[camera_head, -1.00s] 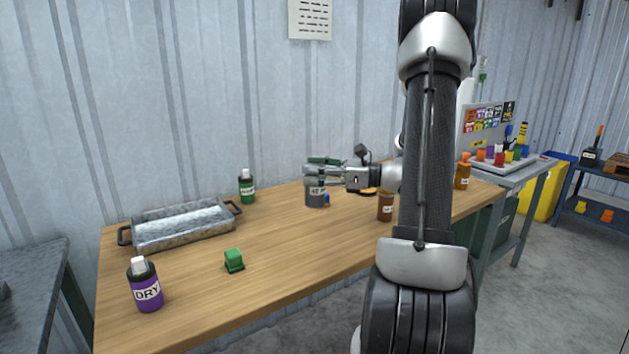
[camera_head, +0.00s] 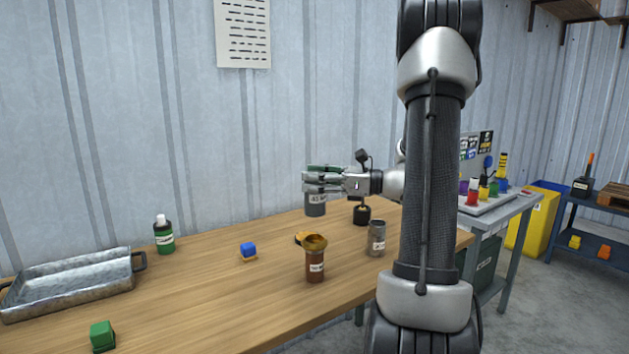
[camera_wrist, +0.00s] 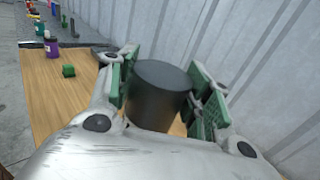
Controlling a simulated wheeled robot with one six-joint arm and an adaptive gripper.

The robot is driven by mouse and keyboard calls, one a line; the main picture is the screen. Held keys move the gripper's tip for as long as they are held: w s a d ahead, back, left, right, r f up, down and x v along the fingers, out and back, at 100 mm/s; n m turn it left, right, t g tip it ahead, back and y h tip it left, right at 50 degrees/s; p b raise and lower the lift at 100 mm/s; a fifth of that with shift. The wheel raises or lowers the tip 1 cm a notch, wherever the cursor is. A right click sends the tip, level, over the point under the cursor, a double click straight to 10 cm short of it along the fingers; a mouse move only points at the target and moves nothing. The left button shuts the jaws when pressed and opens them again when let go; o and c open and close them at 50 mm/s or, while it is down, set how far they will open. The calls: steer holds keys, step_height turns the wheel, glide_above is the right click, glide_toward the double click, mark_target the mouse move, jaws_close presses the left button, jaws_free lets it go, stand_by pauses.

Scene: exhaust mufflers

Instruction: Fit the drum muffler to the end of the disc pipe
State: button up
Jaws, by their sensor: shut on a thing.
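My gripper (camera_head: 318,184) is shut on a dark grey cylinder (camera_head: 315,204) with a pale label, which I take to be the drum muffler. It hangs upright below the fingers near the table's back edge; I cannot tell its height above the wood. In the wrist view the cylinder (camera_wrist: 158,92) sits between the green finger pads, its dark flat end showing. I cannot tell for sure which item is the disc pipe. A brown labelled jar with a wide gold disc-like top (camera_head: 316,258) and a small black piece with a thin stem (camera_head: 362,214) stand on the table.
A grey labelled canister (camera_head: 376,238) stands right of the brown jar. A blue block (camera_head: 249,252), green bottle (camera_head: 164,236), metal tray (camera_head: 75,283) and green block (camera_head: 102,336) are to the left. Bare wood (camera_head: 210,305) lies between them. The wall is close behind.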

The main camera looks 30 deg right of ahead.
mark_target(315, 205)
steer(key=shift+f, duration=2.9)
steer(key=shift+f, duration=0.8)
steer(key=o, duration=1.1)
steer(key=v, duration=1.2)
